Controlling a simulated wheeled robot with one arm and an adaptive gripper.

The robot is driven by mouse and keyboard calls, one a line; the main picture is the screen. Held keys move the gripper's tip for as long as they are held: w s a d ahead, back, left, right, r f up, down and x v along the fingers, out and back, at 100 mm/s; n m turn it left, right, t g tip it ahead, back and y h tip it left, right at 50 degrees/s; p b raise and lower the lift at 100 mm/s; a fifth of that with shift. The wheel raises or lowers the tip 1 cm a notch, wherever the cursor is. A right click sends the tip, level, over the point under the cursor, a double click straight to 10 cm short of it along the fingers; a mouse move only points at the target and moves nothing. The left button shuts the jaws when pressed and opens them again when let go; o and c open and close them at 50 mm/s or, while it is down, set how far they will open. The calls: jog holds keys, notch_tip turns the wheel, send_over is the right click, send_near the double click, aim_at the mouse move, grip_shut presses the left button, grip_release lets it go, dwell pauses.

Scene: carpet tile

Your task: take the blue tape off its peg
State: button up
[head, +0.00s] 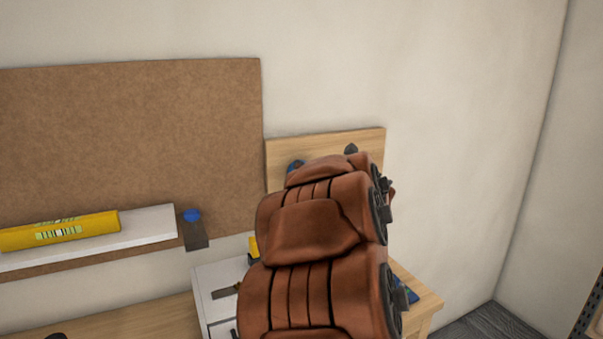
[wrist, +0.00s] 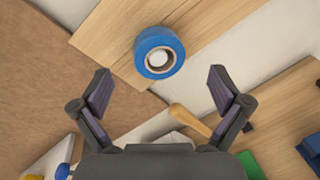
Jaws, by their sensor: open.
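The blue tape (wrist: 159,35) is a roll on a pale peg that shows through its core, on a light wooden board (wrist: 215,25) in the wrist view. In the head view only a bit of the blue tape (head: 295,165) shows past my brown arm, against the wooden board (head: 325,146) on the wall. My gripper (wrist: 160,82) is open and empty. In the wrist view its fingers stand apart to the left and right, below the roll, which lies centred between them in the picture. In the head view my arm hides most of the gripper.
Below are a white drawer unit (head: 212,285) and a wooden table (head: 420,300).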

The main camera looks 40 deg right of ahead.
jog(key=shift+w+d+f+n+t+y+p, duration=0.3)
jog(key=shift+w+d+n+y+p, duration=0.25)
jog(key=shift+w+n, duration=0.5)
jog(key=shift+w+d+f+n+t+y+p, duration=0.2)
jog(key=shift+w+d+n+y+p, duration=0.3)
jog(key=shift+w, duration=0.9)
jog(key=shift+w+d+f+n+t+y+p, duration=0.2)
jog(key=shift+w+d+f+n+y+p, duration=0.15)
jog(key=shift+w+n+p, duration=0.55)
jog(key=shift+w, duration=0.35)
jog(key=c, duration=1.2)
